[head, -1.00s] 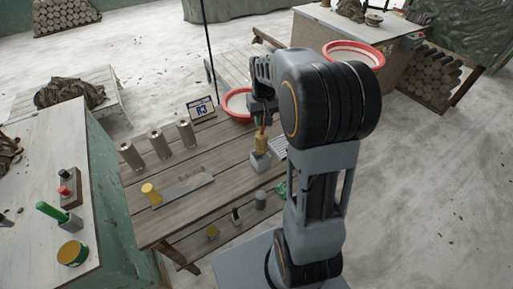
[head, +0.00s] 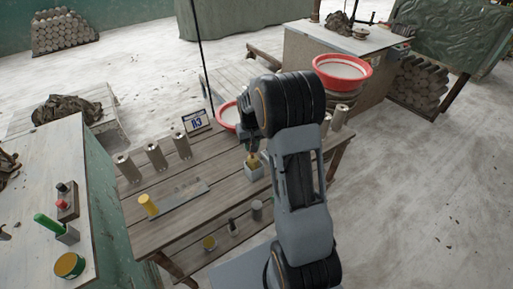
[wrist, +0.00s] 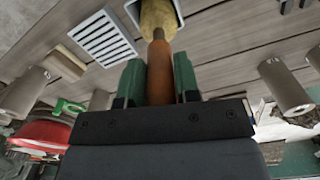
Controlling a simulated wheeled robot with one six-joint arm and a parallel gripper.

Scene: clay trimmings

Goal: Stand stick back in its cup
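The stick has a brown-orange handle (wrist: 160,70) and a yellow, sponge-like end (wrist: 158,16). In the head view, its yellow end (head: 253,161) points down into a small grey square cup (head: 254,173) on the wooden table. The wrist view shows the yellow end within the cup's pale rim (wrist: 181,12); how deep it sits is hidden. My gripper (wrist: 160,78) is above the cup, its green fingers on both sides of the handle and apparently touching it. In the head view my gripper is partly hidden by my arm.
Three grey cylinders (head: 155,157) and a small sign (head: 197,121) stand on the table's left and back. A flat tray (head: 180,198) and a yellow-topped piece (head: 148,205) lie in front. A red-rimmed basin (head: 228,116) is behind my gripper. A slotted grey plate (wrist: 102,40) is near the cup.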

